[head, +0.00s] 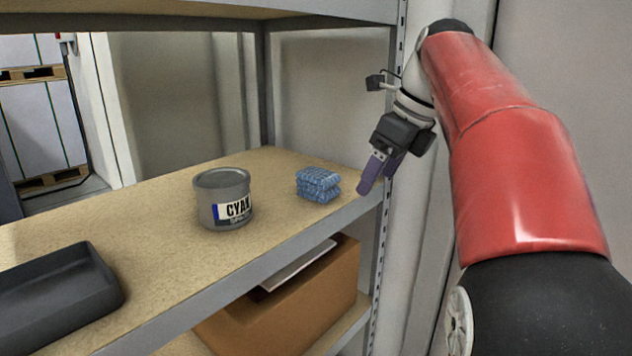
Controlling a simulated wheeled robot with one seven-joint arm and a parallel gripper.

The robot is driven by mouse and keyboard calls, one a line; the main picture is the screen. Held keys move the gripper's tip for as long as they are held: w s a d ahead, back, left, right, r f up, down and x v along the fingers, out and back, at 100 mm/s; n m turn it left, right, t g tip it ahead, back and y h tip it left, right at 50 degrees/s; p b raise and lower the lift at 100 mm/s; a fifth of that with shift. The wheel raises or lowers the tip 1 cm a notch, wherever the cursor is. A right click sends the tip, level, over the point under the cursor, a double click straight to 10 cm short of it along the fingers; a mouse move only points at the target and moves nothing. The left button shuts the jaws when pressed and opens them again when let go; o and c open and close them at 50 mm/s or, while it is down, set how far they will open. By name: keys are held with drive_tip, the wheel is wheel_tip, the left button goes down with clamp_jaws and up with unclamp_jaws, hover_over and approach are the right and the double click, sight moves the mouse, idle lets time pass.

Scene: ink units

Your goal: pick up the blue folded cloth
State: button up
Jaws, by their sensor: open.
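The blue folded cloth (318,185) lies on the wooden shelf board (160,262), close to its front edge and toward its right end. It is a small stack of folds with a light pattern. My gripper (377,177) is to the right of the cloth, by the shelf's front edge and upright, with its purple fingers pointing down. The jaws are open and hold nothing. A gap shows between the fingers and the cloth.
A grey can labelled CYAN (222,199) stands left of the cloth. A dark tray (62,301) lies at the front left. A metal upright (385,230) stands at the shelf's right end. A cardboard box (275,310) sits on the level below.

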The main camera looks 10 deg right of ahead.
sight(319, 172)
drive_tip(key=w+a, duration=0.2)
drive_tip(key=w, duration=0.1)
drive_tip(key=w+a, duration=0.2)
drive_tip(key=a, duration=0.1)
drive_tip(key=w+a+p, duration=0.1)
drive_tip(key=w+a, duration=0.1)
drive_tip(key=w, duration=0.1)
drive_tip(key=shift+w+a, duration=0.15)
drive_tip(key=shift+w, duration=0.15)
drive_tip(key=b+x, duration=0.1)
drive_tip(key=x, duration=0.4)
drive_tip(key=shift+f, duration=0.1)
drive_tip(key=c, duration=1)
drive_tip(key=shift+c, duration=0.2)
drive_tip(key=shift+r, duration=0.2)
